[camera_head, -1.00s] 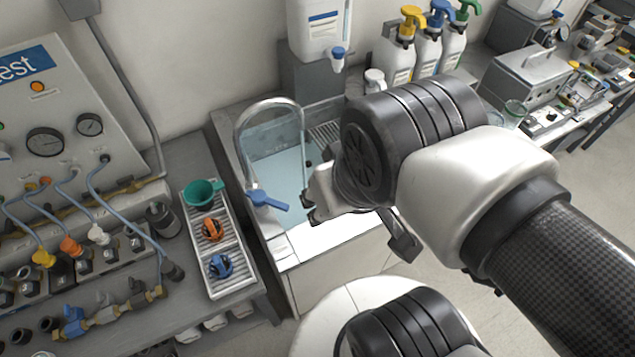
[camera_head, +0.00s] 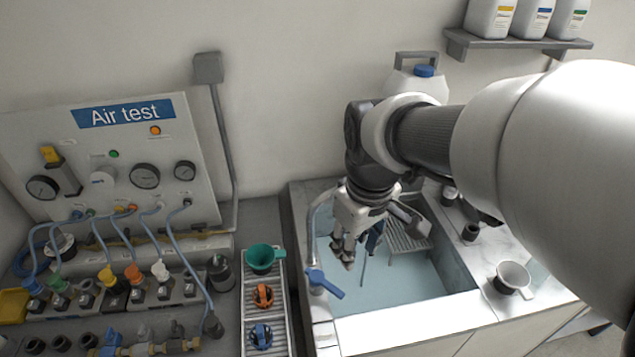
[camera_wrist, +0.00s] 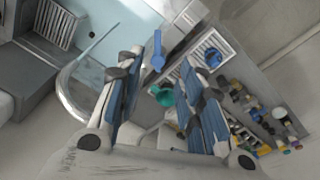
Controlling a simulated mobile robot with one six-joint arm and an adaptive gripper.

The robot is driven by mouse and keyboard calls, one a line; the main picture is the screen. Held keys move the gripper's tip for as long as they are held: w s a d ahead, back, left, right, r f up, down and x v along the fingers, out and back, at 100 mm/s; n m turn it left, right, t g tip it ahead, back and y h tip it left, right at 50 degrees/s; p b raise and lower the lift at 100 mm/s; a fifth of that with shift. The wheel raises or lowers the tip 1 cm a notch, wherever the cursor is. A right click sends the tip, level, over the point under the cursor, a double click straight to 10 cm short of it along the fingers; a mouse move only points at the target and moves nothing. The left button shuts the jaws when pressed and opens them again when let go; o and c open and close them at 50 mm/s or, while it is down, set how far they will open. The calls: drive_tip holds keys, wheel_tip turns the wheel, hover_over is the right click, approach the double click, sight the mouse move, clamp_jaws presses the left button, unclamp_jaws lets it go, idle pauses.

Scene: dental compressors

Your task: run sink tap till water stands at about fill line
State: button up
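The sink (camera_head: 462,312) holds pale blue water (camera_head: 405,288), also in the wrist view (camera_wrist: 92,22). I cannot make out a fill line. The tap's curved metal spout (camera_head: 312,222) rises at the sink's left side; its outlet is hidden behind my gripper, so I cannot tell if water runs. The tap's blue lever (camera_head: 325,284) points right and toward the front. My gripper (camera_head: 358,250) hangs over the sink, right of and above the lever. In the wrist view its blue-padded fingers (camera_wrist: 158,72) are apart and empty, with the lever (camera_wrist: 158,48) beyond their tips.
A slatted tray (camera_head: 279,310) with a green funnel (camera_head: 264,258) and orange and blue pieces stands left of the sink. The air test panel (camera_head: 125,160) and its hoses are further left. A white cup (camera_head: 512,277) stands on the right counter.

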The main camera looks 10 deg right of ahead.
sight(335, 289)
drive_tip(key=w+a+f+n+g, duration=0.1)
drive_tip(key=w+a+f+n, duration=0.15)
drive_tip(key=w+f, duration=0.35)
drive_tip(key=f+b, duration=0.2)
drive_tip(key=f, duration=0.3)
drive_tip(key=f+b, duration=0.1)
drive_tip(key=f, duration=0.5)
drive_tip(key=d+f+b, duration=0.1)
drive_tip(key=f+b, duration=0.1)
drive_tip(key=f, duration=0.4)
drive_tip(key=shift+s+f+b, duration=0.1)
drive_tip(key=shift+f+b, duration=0.05)
drive_tip(key=shift+b, duration=0.15)
clamp_jaws()
